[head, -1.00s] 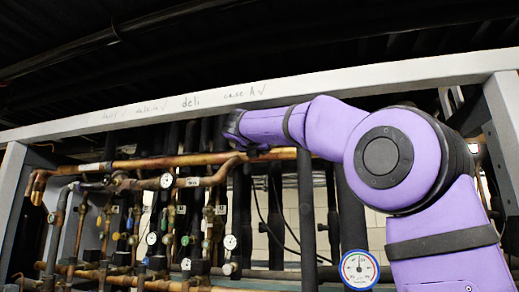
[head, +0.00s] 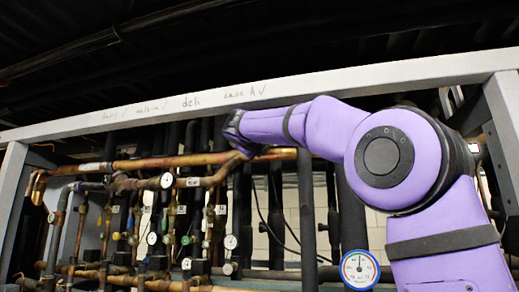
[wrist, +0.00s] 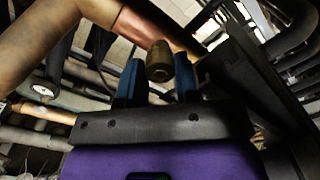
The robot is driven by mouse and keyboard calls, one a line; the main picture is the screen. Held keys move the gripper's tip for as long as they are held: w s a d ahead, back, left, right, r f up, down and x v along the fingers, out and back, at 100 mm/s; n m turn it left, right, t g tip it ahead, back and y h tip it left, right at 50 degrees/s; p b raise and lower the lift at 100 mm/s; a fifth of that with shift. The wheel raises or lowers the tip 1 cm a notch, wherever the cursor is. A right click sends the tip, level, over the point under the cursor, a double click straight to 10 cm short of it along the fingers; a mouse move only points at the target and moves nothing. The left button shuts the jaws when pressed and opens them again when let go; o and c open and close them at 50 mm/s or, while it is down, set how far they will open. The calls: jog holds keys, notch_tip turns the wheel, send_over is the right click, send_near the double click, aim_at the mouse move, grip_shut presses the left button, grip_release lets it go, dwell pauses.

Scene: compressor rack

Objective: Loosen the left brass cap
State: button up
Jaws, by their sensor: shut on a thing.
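A brass cap (wrist: 159,62), dull and rounded, sits between the two blue fingers of my gripper (wrist: 158,80) in the wrist view. The fingers are shut on it from both sides, just below a thick copper pipe (wrist: 180,35). In the head view my gripper is at the end of my purple arm, up at the copper pipe (head: 195,160) under the grey beam. The cap is hidden there behind my wrist, and no second brass cap can be made out.
A grey frame beam (head: 300,88) runs just above my arm. A blue-rimmed gauge (head: 359,269) stands below it. Dark vertical pipes (head: 306,215) and several small valves and gauges crowd the rack to the left and below.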

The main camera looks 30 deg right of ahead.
jog(key=shift+f+n, duration=0.15)
jog(key=shift+n, duration=0.75)
jog(key=o, duration=0.9)
